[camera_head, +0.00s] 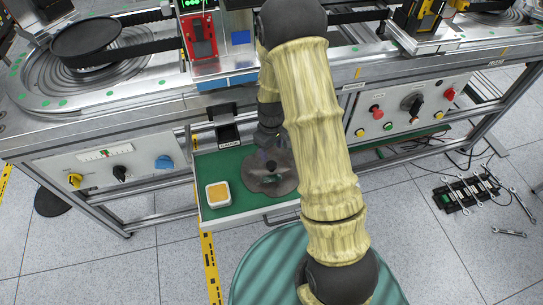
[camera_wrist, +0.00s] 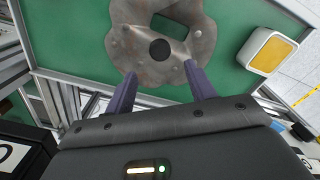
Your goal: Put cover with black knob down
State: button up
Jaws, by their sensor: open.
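The cover (camera_head: 262,183) is a mottled grey metal plate with a black knob, lying on a green tray surface (camera_head: 228,165). It also shows in the wrist view (camera_wrist: 200,40), with its black knob (camera_wrist: 160,49) and a slot through which green shows. My gripper (camera_wrist: 160,70) is open and empty. In the wrist view its two fingers point at the cover, and the knob appears just beyond the fingertips, between their lines. In the head view my gripper (camera_head: 268,138) is close by the cover and partly hidden by my arm; the cover's right side is partly hidden too.
A white box with a yellow-orange top (camera_head: 218,194) stands left of the cover on the green surface. Control panels with knobs flank the tray (camera_head: 110,165). A conveyor bench (camera_head: 100,90) stands above. Wrenches and a black rack (camera_head: 468,192) lie on the floor at right.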

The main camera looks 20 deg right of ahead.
notch_tip(320, 180, up, 2)
jog(key=shift+w+r, duration=0.1)
jog(key=shift+r, duration=0.15)
jog(key=shift+d, duration=0.1)
jog(key=shift+r, duration=0.1)
